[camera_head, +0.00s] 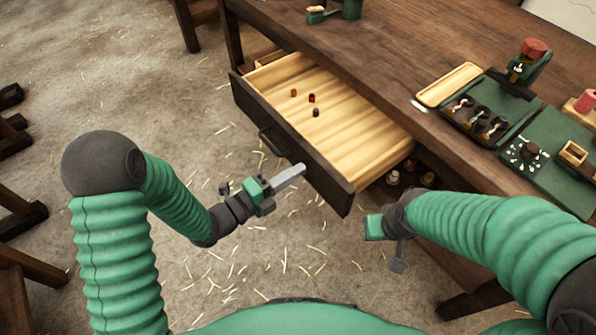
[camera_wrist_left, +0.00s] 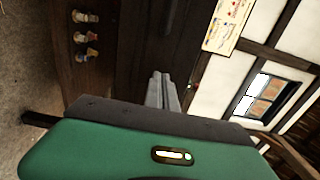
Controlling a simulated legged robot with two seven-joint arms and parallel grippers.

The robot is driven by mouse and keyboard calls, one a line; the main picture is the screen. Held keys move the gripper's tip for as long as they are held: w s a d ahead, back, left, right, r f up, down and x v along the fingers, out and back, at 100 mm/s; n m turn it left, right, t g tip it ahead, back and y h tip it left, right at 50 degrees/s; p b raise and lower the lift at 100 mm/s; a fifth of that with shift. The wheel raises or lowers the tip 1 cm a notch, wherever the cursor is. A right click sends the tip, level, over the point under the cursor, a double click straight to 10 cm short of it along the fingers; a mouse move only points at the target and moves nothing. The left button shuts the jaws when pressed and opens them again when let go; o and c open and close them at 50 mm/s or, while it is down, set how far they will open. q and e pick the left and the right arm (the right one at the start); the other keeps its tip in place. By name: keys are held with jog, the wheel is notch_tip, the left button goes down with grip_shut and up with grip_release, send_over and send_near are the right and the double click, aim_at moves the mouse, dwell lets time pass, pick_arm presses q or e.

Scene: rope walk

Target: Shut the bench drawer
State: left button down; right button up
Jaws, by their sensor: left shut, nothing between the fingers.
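The bench drawer (camera_head: 283,147) is pulled well out of the wooden bench (camera_head: 330,45) in the head view. It has a dark front and a pale wooden inside, with 3 small pegs lying toward its left part. A dark handle (camera_head: 268,142) sits on the front. My left gripper (camera_head: 300,170) is shut and empty, its fingertips close to the drawer front, right of the handle; whether they touch is unclear. In the left wrist view the fingers (camera_wrist_left: 162,92) lie together before a dark surface. My right gripper (camera_head: 385,240) is below the drawer's right end, its fingers mostly hidden.
The bench top holds a pale tray (camera_head: 449,84), green trays (camera_head: 492,108) with small parts, and a red-topped green device (camera_head: 528,62). Small bottles (camera_head: 410,178) stand under the bench. Dark wooden stands (camera_head: 14,215) are at the left. Straw-strewn floor lies open before the drawer.

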pick_arm(q)
jog(key=shift+w+d, duration=0.3)
jog(key=shift+a, duration=0.3)
pick_arm(e)
jog(key=shift+a, duration=0.4)
pick_arm(q)
jog(key=shift+w+d, duration=0.1)
jog(key=shift+d, duration=0.05)
pick_arm(e)
jog(key=shift+d+f, duration=0.1)
